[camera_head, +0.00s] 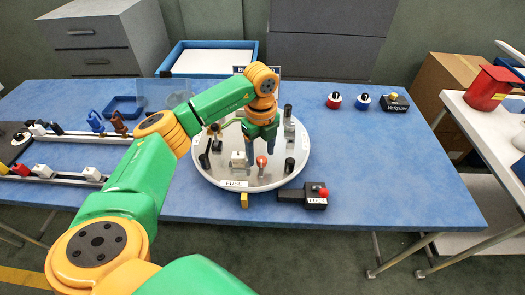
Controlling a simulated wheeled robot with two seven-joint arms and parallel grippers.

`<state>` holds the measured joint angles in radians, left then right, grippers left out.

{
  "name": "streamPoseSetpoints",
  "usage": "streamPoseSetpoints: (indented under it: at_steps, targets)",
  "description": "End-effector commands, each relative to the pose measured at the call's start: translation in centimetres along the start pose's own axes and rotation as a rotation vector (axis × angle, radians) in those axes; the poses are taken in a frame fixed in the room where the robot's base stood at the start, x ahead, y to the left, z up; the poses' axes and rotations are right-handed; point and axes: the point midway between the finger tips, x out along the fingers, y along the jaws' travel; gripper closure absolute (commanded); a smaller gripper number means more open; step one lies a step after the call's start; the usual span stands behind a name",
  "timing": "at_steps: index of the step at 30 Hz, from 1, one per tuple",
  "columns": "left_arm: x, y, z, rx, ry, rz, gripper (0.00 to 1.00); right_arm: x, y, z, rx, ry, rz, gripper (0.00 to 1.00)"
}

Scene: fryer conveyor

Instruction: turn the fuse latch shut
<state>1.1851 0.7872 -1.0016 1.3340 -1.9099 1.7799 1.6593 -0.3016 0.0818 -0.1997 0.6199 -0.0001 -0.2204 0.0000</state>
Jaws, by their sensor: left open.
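A round white turntable (206,174) stands on the blue table. A "FUSE" label (234,184) is on its front rim. Behind the label stand a small white block (238,160) and a red-topped peg (262,161); I cannot tell which part is the fuse latch or how it is turned. My left gripper (261,149) points down over the middle of the turntable, its two dark fingers apart, just behind the red-topped peg. I cannot tell whether it touches anything. It hides part of the plate behind it. My right gripper is not in view.
Several dark pegs, including a tall one (288,112), stand around the plate. A "LOCK" box (316,197) with a red knob sits at the front right. Rails with small parts (65,178) lie at the left.

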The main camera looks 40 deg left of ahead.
Motion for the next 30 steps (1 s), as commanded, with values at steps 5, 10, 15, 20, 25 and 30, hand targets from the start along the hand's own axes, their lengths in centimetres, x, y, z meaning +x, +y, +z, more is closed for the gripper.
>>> streamPoseSetpoints:
  at_steps: [5, 10, 15, 20, 25, 30]
  targets:
    - [1.32, -0.01, -0.08, 0.002, 0.002, -0.001, 0.36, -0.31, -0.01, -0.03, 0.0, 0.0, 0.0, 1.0]
    - [1.38, -0.05, -0.11, 0.003, 0.002, -0.002, 0.36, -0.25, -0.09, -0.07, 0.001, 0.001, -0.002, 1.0]
    - [1.36, -0.06, -0.12, 0.004, 0.003, -0.002, 0.79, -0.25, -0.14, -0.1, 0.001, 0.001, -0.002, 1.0]
    - [1.37, -0.05, -0.12, 0.004, 0.003, -0.002, 1.0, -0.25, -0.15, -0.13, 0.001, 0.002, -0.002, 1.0]
    - [1.37, -0.05, -0.12, 0.014, 0.003, -0.002, 1.0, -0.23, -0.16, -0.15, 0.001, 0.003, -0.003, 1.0]
    - [1.4, -0.05, -0.11, 0.068, 0.002, -0.002, 1.0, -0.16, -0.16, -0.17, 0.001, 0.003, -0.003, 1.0]
